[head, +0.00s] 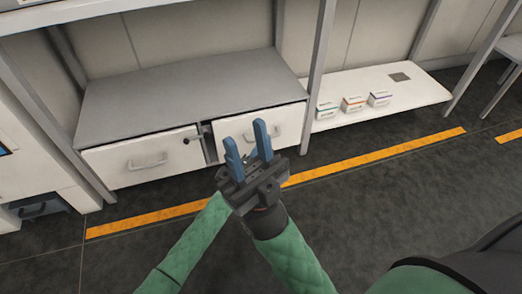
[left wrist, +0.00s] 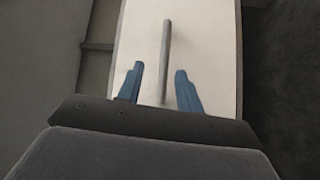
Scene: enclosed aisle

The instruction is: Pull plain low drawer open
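Two white low drawers sit side by side under a grey top in the head view. The left drawer (head: 120,160) has a bar handle (head: 148,164). The right drawer (head: 290,122) is partly hidden by my right gripper (head: 249,148), which is open and empty, in front of it from this viewpoint. A dark gap shows between the drawer fronts. My left gripper is hidden in the head view. In the left wrist view, my left gripper (left wrist: 159,88) is open, its blue fingers on either side of a grey bar handle (left wrist: 166,50) on a white front (left wrist: 210,50). Contact cannot be told.
A white low shelf (head: 425,92) on the right holds several small boxes (head: 354,104). Grey posts (head: 318,60) frame the unit. A white cabinet (head: 25,165) stands at far left. The dark floor with an orange line (head: 375,155) is clear.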

